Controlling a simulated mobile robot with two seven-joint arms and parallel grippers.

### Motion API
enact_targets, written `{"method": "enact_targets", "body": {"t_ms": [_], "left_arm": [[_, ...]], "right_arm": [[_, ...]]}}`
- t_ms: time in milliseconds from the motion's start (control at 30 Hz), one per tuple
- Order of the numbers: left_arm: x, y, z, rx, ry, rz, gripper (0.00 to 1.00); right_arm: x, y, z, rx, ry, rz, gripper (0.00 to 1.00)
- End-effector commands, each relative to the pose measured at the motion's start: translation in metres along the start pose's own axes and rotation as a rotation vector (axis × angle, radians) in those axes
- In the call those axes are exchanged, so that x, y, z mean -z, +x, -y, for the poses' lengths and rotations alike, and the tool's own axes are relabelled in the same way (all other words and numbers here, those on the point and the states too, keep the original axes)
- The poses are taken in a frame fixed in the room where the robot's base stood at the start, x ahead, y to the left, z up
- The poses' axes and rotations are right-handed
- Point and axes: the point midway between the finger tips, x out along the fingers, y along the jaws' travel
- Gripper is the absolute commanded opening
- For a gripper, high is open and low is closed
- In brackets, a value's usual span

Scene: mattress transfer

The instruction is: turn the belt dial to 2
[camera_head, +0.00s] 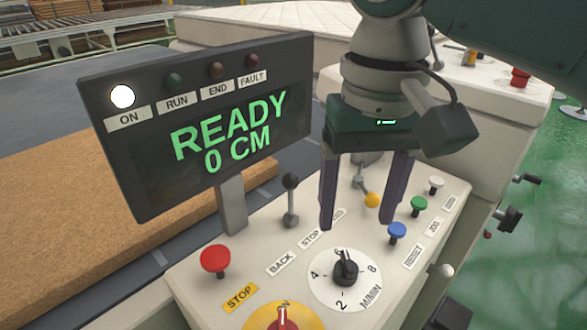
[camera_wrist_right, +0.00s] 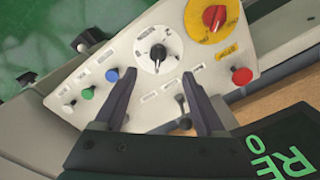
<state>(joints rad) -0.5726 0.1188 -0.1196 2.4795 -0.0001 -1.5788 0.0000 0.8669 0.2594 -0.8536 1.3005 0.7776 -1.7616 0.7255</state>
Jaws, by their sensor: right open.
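The belt dial is a black knob (camera_head: 344,270) on a white disc (camera_head: 322,287) marked 2, 4, 6 and 8 with an M/MIN label. The knob seems to point toward the far side, near the 6, away from the 2 at the near edge. In the right wrist view the knob (camera_wrist_right: 158,54) is just beyond the fingertips. My right gripper (camera_head: 350,214) is open and empty, pointing down over the panel on the far side of the dial. Its two fingers (camera_wrist_right: 158,78) are apart and not touching the knob. My left gripper is not in view.
A red stop button (camera_head: 215,260), a lever (camera_head: 290,200), a blue button (camera_head: 397,231) and a green button (camera_head: 418,206) surround the dial. A red-and-yellow switch (camera_head: 283,318) is nearer. The display (camera_head: 200,125) reads READY, 0 CM. A brown mattress slab (camera_head: 60,235) lies left.

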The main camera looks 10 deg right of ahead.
Motion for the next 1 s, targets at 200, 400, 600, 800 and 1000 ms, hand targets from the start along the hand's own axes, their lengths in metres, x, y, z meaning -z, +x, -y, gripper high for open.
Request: {"method": "enact_targets", "body": {"t_ms": [200, 400, 600, 800, 1000], "left_arm": [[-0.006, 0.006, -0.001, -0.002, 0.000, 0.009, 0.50], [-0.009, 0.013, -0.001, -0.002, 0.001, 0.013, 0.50], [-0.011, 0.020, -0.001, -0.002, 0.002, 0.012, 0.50], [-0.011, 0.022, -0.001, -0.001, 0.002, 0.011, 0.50], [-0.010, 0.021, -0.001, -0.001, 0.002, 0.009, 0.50]], "right_arm": [[0.003, 0.018, -0.004, -0.011, 0.018, 0.005, 0.72], [0.002, 0.057, -0.004, -0.011, 0.016, 0.005, 0.72], [0.003, 0.090, -0.004, -0.010, 0.015, 0.004, 0.72], [0.003, 0.101, -0.003, -0.008, 0.013, 0.001, 0.72], [0.003, 0.101, -0.004, -0.008, 0.013, 0.001, 0.72]]}}
